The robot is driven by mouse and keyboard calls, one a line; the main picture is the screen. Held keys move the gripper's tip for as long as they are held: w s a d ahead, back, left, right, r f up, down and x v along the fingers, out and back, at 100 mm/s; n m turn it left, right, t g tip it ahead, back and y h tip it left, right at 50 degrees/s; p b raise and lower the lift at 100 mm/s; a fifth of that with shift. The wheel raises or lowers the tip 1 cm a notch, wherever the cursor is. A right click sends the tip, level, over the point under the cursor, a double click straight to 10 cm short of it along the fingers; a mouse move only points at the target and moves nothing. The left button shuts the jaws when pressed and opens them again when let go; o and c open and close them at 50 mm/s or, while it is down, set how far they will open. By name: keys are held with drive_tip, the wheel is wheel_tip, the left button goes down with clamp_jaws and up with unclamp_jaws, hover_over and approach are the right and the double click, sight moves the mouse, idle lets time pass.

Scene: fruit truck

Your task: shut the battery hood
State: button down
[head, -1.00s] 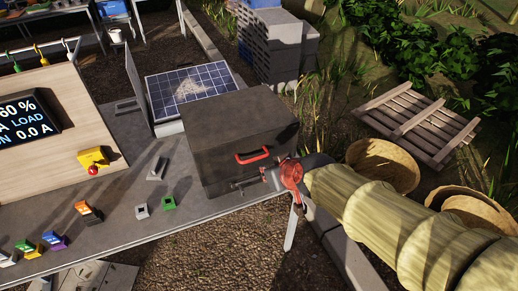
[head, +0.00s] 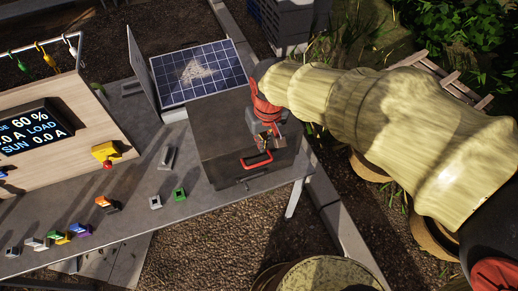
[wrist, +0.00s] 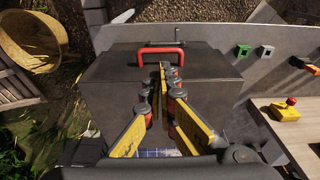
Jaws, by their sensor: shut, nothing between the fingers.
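The battery hood (head: 225,120) is a dark grey box lid with a red handle (head: 257,161) on its front, at the bench's right end. It lies down over the box, and I see no open gap. It also fills the middle of the wrist view (wrist: 115,100), with the red handle (wrist: 160,50) at its far edge. My gripper (head: 268,142) is over the hood's top, behind the handle. Its yellow fingers (wrist: 168,72) are shut together with nothing between them, pointing toward the handle. I cannot tell if they touch the lid.
A solar panel (head: 196,72) stands behind the hood. A wooden board with a display (head: 38,130) and a yellow button box (head: 106,151) is at left. Small coloured blocks (head: 179,194) lie on the grey bench (head: 130,193). Woven baskets (wrist: 32,40) stand on the ground beside it.

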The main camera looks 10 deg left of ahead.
sight(259, 163)
drive_tip(key=f, duration=0.4)
drive_tip(key=w+f, duration=0.1)
drive_tip(key=f, duration=0.4)
drive_tip(key=a+f, duration=0.1)
drive_tip(key=f, duration=0.3)
drive_tip(key=shift+w+f+b, duration=0.25)
drive_tip(key=shift+f+b, duration=0.1)
